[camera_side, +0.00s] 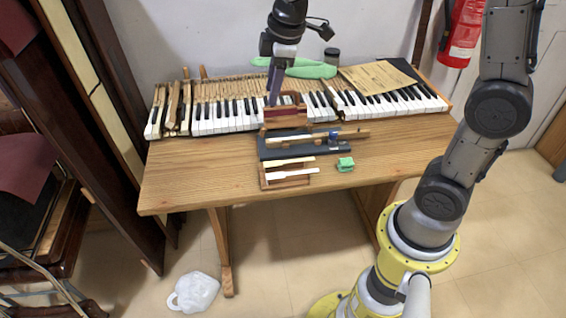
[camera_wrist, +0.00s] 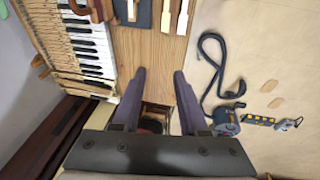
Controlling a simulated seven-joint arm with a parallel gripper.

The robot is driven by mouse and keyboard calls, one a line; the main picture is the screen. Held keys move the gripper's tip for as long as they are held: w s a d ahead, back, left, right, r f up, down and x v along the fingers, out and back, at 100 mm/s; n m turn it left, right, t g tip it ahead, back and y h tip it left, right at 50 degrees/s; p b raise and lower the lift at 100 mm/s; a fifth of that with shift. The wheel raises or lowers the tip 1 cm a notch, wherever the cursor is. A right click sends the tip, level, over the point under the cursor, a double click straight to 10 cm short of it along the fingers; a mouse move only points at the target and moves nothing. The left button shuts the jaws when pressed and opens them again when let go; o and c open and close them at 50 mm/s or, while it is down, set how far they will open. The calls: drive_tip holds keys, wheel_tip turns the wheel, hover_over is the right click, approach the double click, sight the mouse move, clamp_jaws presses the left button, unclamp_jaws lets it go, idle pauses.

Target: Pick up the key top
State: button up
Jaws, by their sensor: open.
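In the side view, a thin white key top (camera_side: 291,174) lies across a small wooden tray (camera_side: 263,181) near the table's front. A cream-coloured strip (camera_side: 288,162) lies just behind it. In the wrist view, the white strip (camera_wrist: 183,16) and the cream strip (camera_wrist: 166,14) show at the top edge, cut off by the frame. My gripper (camera_side: 272,101) hangs over the keyboard, behind and to the left of the tray, apart from the key top. In the wrist view my gripper (camera_wrist: 158,80) is open, with nothing between its fingers.
A dark stand (camera_side: 310,153) holds a wooden key behind the tray. A red-brown wooden block (camera_side: 284,115) stands near my gripper. A green block (camera_side: 345,163) sits right of the tray. The keyboard (camera_side: 225,118) spans the table's back. The table's front left (camera_side: 195,180) is clear.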

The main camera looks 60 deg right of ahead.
drive_tip(key=w+f+g, duration=0.2)
drive_tip(key=w+f, duration=0.3)
drive_tip(key=f, duration=0.4)
hover_over(265, 164)
drive_tip(key=shift+g, duration=0.4)
wheel_tip(265, 164, down, 10)
drive_tip(key=shift+f, duration=0.1)
drive_tip(key=shift+a+f, duration=0.2)
drive_tip(key=shift+f, duration=2.8)
clamp_jaws()
